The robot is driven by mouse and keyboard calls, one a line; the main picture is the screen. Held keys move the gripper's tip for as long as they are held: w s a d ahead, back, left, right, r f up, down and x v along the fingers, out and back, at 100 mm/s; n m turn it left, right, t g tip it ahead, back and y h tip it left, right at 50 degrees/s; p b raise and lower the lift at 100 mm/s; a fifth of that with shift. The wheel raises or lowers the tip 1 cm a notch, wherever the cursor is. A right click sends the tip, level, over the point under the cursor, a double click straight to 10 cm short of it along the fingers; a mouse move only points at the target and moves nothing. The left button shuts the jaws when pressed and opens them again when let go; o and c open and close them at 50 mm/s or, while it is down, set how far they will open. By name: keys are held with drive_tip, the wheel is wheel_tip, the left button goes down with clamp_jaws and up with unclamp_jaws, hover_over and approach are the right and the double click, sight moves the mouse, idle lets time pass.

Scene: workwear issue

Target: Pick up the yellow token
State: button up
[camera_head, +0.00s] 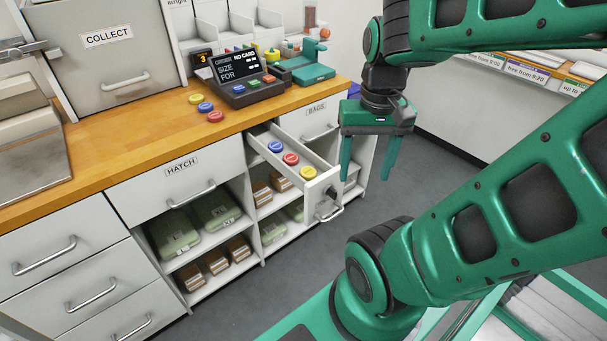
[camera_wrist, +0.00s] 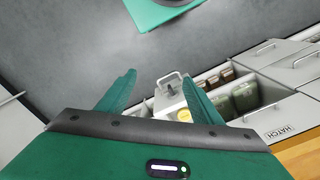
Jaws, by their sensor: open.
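A yellow token (camera_head: 310,172) lies in the open narrow drawer (camera_head: 322,188), at its front end, with a red token (camera_head: 290,158) and a blue token (camera_head: 275,146) behind it. Another yellow token (camera_head: 196,98) lies on the wooden counter beside a blue token (camera_head: 205,106) and a red token (camera_head: 215,116). My gripper (camera_head: 367,176) is open and empty, pointing down, to the right of the drawer front and apart from it. In the wrist view my gripper (camera_wrist: 159,76) shows the drawer's yellow token (camera_wrist: 184,115) near its right finger, partly hidden.
The drawer sticks out from the cabinet, with its handle (camera_head: 329,212) in front. Open shelves with green packs (camera_head: 216,211) and brown boxes (camera_head: 240,248) lie below. A card terminal (camera_head: 247,79) stands on the counter (camera_head: 140,150). The grey floor (camera_head: 440,170) right of my gripper is clear.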

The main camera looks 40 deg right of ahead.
drive_tip(key=w+d+m, duration=0.2)
drive_tip(key=w+m, duration=0.2)
drive_tip(key=w, duration=0.5)
drive_tip(key=m+y, duration=0.1)
drive_tip(key=m, duration=0.3)
approach(308, 171)
drive_tip(key=f, duration=0.8)
drive_tip(key=shift+w+a, duration=0.1)
drive_tip(key=shift+a, duration=0.25)
drive_tip(key=shift+c, duration=0.7)
drive_tip(key=c, duration=1)
